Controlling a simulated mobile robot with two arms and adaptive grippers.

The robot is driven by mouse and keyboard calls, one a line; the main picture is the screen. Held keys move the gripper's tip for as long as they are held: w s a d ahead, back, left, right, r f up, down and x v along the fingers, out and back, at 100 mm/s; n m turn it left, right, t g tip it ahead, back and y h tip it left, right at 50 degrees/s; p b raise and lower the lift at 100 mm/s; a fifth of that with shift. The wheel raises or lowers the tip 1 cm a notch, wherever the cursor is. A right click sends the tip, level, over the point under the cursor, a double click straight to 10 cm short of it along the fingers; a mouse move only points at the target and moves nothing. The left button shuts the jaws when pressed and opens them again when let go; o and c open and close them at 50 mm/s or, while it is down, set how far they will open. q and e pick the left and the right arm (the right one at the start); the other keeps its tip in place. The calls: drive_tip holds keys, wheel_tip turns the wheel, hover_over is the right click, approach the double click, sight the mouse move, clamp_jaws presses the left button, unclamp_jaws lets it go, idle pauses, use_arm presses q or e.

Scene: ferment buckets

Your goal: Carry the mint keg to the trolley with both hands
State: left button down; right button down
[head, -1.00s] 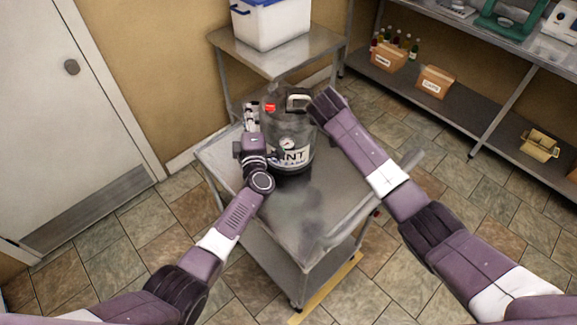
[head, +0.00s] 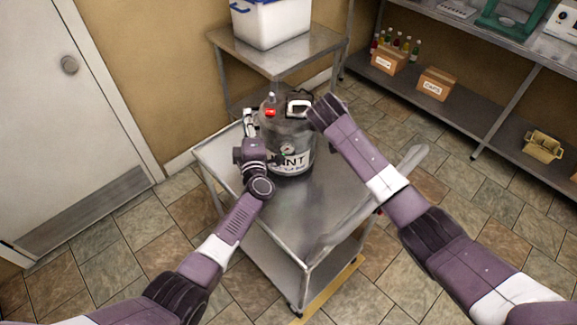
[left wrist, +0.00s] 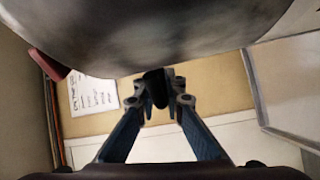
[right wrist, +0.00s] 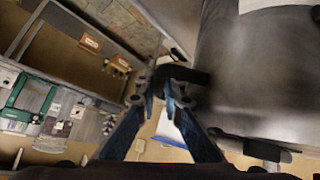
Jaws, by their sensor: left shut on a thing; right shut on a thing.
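The mint keg (head: 290,162), a grey metal cylinder with a white label, a gauge and a red part on top, is upright over the far part of the trolley's top (head: 315,205). I cannot tell whether its base touches the top. My left gripper (head: 250,122) is shut on the keg's left side handle; the left wrist view shows its fingers closed on a dark grip (left wrist: 156,84) below the keg's wall. My right gripper (head: 310,108) is at the keg's upper right; the right wrist view shows its fingers shut on a dark handle (right wrist: 182,76).
A steel table (head: 265,55) with a blue-and-white box (head: 270,22) stands behind the trolley. A shelf unit (head: 465,110) with cardboard boxes and bottles is at right. A white door (head: 70,120) is at left. A yellow strip (head: 335,292) lies on the floor. The trolley's near top is clear.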

use_arm(q)
drive_tip(key=c, duration=2.5)
unclamp_jaws()
drive_tip(key=shift+f, duration=0.3)
use_arm(e)
drive_tip(key=c, duration=2.5)
unclamp_jaws()
drive_tip(key=shift+f, duration=0.2)
use_arm(q)
drive_tip(key=o, duration=0.5)
drive_tip(key=shift+s+r, duration=0.15)
drive_tip(key=shift+r, duration=0.05)
use_arm(e)
drive_tip(key=o, duration=0.4)
drive_tip(key=shift+s+r, duration=0.1)
drive_tip(key=shift+r, duration=0.1)
use_arm(q)
drive_tip(key=shift+r, duration=0.1)
use_arm(e)
drive_tip(key=shift+s, duration=0.1)
use_arm(q)
drive_tip(key=shift+o, duration=0.5)
drive_tip(key=o, duration=0.7)
drive_tip(key=shift+s+d, duration=0.1)
